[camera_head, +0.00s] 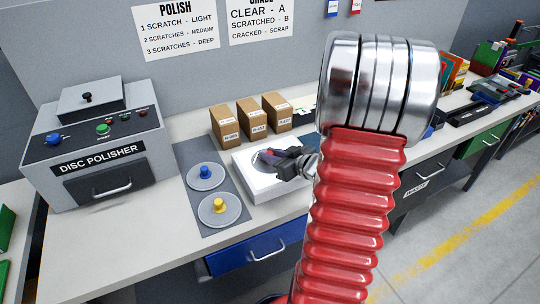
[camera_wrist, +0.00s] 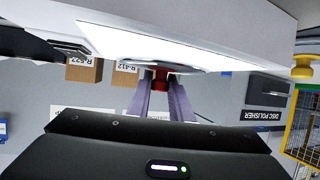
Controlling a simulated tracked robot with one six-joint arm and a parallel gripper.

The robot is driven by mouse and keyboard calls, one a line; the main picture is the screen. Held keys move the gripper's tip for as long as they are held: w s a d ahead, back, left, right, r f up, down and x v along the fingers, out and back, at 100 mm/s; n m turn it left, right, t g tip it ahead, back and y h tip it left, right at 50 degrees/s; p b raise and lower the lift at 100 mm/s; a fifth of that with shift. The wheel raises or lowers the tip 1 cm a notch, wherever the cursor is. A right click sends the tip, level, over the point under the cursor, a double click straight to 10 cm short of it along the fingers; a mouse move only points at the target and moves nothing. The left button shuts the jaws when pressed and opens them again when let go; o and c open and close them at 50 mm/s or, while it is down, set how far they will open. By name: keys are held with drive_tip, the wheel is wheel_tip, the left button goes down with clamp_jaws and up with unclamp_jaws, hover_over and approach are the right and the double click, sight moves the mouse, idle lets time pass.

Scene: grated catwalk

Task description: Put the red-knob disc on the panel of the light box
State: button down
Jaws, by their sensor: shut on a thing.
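The red-knob disc (camera_head: 263,160) is in my gripper (camera_head: 283,160), over the panel of the white light box (camera_head: 262,190). In the wrist view, the fingers of my gripper (camera_wrist: 160,92) are shut on its red knob (camera_wrist: 160,77). The disc (camera_wrist: 150,68) shows there as a thin edge against the bright panel (camera_wrist: 150,45). Whether the disc touches the panel I cannot tell. My arm hides the right part of the light box in the head view.
Left of the light box, a blue-knob disc (camera_head: 206,177) and a yellow-knob disc (camera_head: 219,209) lie on a grey mat (camera_head: 190,152). Several cardboard boxes (camera_head: 252,118) stand behind it. The disc polisher (camera_head: 98,150) stands at the left.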

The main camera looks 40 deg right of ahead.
drive_tip(key=c, duration=1.6)
unclamp_jaws()
drive_tip(key=shift+r, duration=0.1)
drive_tip(key=v, duration=1.2)
drive_tip(key=w+a+r+m+g+h, duration=0.1)
drive_tip(key=w+a+r+g+h, duration=0.25)
drive_tip(key=w+r+h, duration=0.5)
drive_tip(key=s+a+g+y, duration=0.1)
drive_tip(key=s+a+y, duration=0.2)
drive_tip(key=a, duration=0.6)
drive_tip(key=s+a+g+y, duration=0.2)
drive_tip(key=s+a, duration=0.4)
drive_tip(key=a, duration=0.4)
drive_tip(key=s+a+n+g+y, duration=0.1)
drive_tip(key=s+a+y, duration=0.2)
drive_tip(key=a, duration=0.6)
drive_tip(key=shift+s+a+r+g+y, duration=0.1)
drive_tip(key=shift+s+r+g+y, duration=0.1)
drive_tip(key=shift+s, duration=0.25)
drive_tip(key=shift+s+a+r+g+y, duration=0.1)
drive_tip(key=shift+s+y, duration=0.05)
drive_tip(key=shift+s, duration=0.35)
